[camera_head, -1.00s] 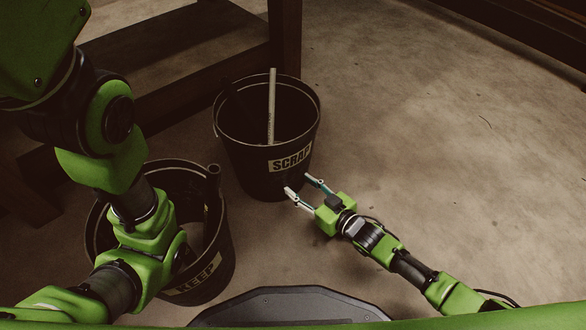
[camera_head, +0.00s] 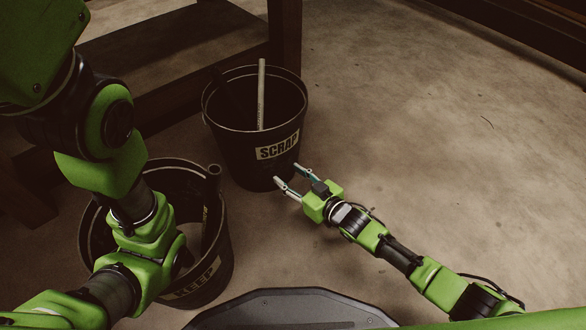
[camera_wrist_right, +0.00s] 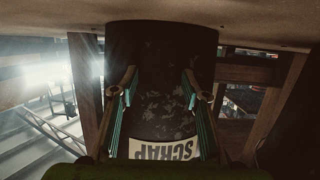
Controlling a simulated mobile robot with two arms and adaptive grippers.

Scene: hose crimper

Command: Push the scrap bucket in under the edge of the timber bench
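The black scrap bucket (camera_head: 235,150) stands upright on the floor, its SCRAP label facing me and a pale rod (camera_head: 261,95) sticking up inside. The timber bench (camera_head: 286,35) is behind it, with one leg just beyond the bucket's far rim; the bucket's far left side is close to the bench's lower boards. My right gripper (camera_head: 287,174) is open, with its fingertips low at the bucket's near right wall, seemingly touching it. In the right wrist view the bucket wall (camera_wrist_right: 160,75) appears upside down between the spread fingers. My left gripper is not visible; only my left arm shows.
A second black bucket labelled KEEP (camera_head: 222,255) stands in front and to the left, partly hidden by my left arm, close to the scrap bucket. The concrete floor (camera_head: 420,130) to the right is clear. A dark beam (camera_head: 520,30) runs across the top right.

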